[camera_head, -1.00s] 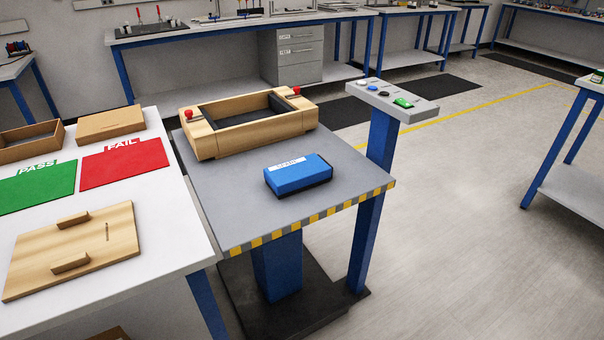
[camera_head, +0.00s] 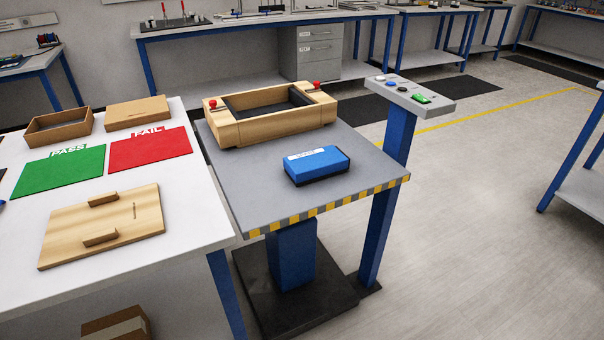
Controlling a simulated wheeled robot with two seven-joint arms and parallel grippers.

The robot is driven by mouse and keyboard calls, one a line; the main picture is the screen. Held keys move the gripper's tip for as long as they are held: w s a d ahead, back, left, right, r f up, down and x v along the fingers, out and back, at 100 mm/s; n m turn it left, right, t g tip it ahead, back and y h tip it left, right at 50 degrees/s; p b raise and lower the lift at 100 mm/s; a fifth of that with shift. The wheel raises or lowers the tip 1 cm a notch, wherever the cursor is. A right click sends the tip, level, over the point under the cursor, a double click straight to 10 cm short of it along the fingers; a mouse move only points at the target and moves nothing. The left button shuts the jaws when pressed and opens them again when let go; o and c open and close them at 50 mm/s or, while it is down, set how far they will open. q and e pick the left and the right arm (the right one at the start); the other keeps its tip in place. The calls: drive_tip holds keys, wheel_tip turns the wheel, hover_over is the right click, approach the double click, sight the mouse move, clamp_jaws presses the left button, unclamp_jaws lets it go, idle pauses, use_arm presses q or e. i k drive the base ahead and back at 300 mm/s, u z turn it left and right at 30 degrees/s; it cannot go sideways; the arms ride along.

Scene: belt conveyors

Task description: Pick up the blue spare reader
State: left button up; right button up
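The blue spare reader (camera_head: 318,166) is a blue box with a dark underside and a white label on top. It lies flat on the grey stand table (camera_head: 250,190), near the edge with yellow and black stripes. Nothing touches it. Neither of my grippers shows in the head view.
A wooden frame (camera_head: 270,133) with two red knobs sits behind the reader. A white table at left holds a green PASS mat (camera_head: 62,170), a red FAIL mat (camera_head: 150,149), a wooden board (camera_head: 70,232) and boxes. A button panel (camera_head: 412,97) stands at right. Floor at right is clear.

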sight(303, 169)
drive_tip(key=u, duration=0.45)
drive_tip(key=k, duration=1.1)
drive_tip(key=u, duration=1.15)
drive_tip(key=i, duration=1.15)
drive_tip(key=z, duration=0.55)
drive_tip(key=i, duration=0.95)
drive_tip(key=z, duration=0.9)
